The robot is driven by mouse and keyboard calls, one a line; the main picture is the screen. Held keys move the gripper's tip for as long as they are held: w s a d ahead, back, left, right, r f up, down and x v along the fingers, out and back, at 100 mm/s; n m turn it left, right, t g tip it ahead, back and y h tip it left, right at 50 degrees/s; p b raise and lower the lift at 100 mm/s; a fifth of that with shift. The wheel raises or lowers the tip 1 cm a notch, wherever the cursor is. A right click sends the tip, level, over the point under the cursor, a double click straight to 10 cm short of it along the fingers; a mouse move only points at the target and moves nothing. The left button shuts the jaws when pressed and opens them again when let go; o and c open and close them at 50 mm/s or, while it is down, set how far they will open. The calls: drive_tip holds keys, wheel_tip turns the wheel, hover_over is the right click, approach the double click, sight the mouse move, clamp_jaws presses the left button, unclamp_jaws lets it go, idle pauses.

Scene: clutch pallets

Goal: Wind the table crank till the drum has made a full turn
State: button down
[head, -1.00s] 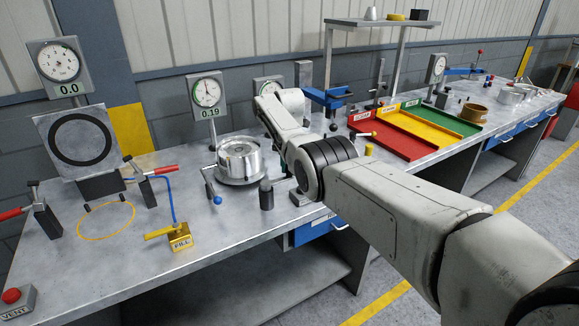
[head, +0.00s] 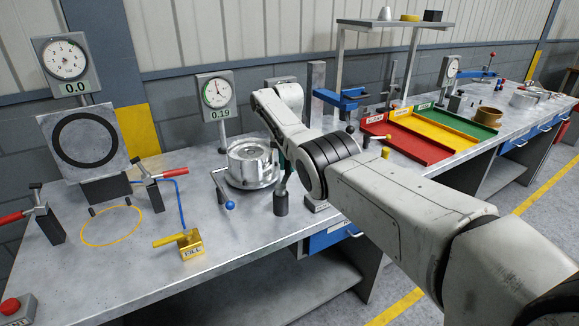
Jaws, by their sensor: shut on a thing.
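A shiny metal drum (head: 249,160) sits on a round base near the front of the bench. A small crank with a blue knob (head: 229,205) stands just left of it, its arm pointing down toward the front. A dark post (head: 281,203) stands right of the drum, with a thin dark rod rising from its top toward my arm. My arm reaches in from the lower right and bends down behind its own wrist links beside the drum. My gripper is hidden behind these links, so its fingers and anything between them cannot be seen.
A gauge (head: 215,92) reading 0.19 stands behind the drum. A yellow FILL valve (head: 190,243) and red-handled clamps are to the left. Red, yellow and green trays (head: 410,145) lie right of my arm.

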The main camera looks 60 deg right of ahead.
drive_tip(key=shift+w, duration=0.15)
idle(0.4)
drive_tip(key=c, duration=1)
unclamp_jaws()
drive_tip(key=shift+o, duration=0.2)
wheel_tip(320, 180, up, 11)
drive_tip(key=shift+f+b, duration=0.15)
drive_tip(key=shift+b, duration=0.55)
